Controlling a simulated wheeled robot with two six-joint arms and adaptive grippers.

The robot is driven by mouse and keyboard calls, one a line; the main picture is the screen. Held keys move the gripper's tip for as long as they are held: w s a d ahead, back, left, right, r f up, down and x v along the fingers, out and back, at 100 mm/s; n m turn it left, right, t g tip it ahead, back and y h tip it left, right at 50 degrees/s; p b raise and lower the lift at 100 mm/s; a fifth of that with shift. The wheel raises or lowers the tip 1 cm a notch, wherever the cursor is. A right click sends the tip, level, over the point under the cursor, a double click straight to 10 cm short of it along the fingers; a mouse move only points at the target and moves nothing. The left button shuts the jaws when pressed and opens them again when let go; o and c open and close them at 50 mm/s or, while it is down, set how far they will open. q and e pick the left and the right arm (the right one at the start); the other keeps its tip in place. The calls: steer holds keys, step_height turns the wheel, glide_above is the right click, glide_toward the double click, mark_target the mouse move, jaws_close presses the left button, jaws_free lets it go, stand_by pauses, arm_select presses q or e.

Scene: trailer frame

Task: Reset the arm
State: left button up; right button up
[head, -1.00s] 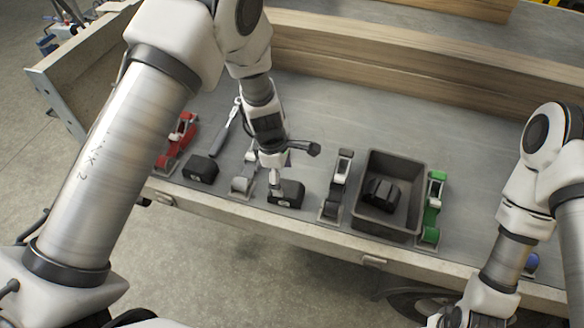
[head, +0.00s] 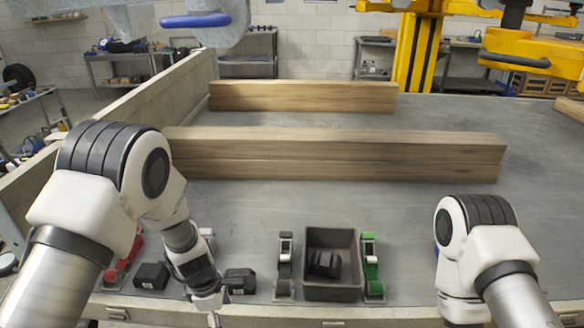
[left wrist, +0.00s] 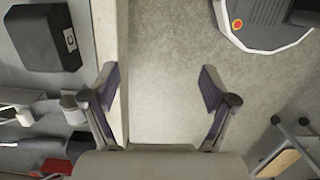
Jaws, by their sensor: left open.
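My left arm (head: 155,175) comes in from the left in the head view and bends down to the trailer's front edge. Its gripper is hardly visible there. In the left wrist view my left gripper (left wrist: 160,95) is open, with nothing between its fingers. It is over the front edge rail (left wrist: 112,35) and the floor. A black block (left wrist: 45,38) lies on the bed beside it; in the head view a black block (head: 240,281) is just right of the wrist. My right arm (head: 475,245) is at the right; its gripper is out of view.
A grey bin (head: 333,294) holds a black block (head: 324,264). Beside it are a green clamp-like tool (head: 371,268) and a grey one (head: 285,262). A red tool (head: 125,262) and another black block (head: 151,276) are at left. Wooden beams (head: 335,153) lie behind; the bed between is clear.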

arm_select(q)
steer(key=s+a+f+m, duration=0.3)
steer(key=s+m, duration=0.3)
steer(key=s, duration=0.2)
steer(key=s+a+f+m+y, duration=0.1)
steer(key=s+a+f+m, duration=0.2)
steer(key=s+m, duration=0.3)
steer(key=s+a+f+m, duration=0.3)
steer(key=s+m, duration=0.3)
steer(key=s, duration=0.6)
steer(key=shift+f+y, duration=0.4)
steer(key=shift+f, duration=0.2)
arm_select(e)
steer(key=shift+w, duration=0.2)
arm_select(q)
steer(key=shift+s, duration=0.1)
steer(key=shift+o, duration=0.4)
steer(key=shift+s+d, duration=0.1)
arm_select(e)
steer(key=shift+s+d+r, duration=0.1)
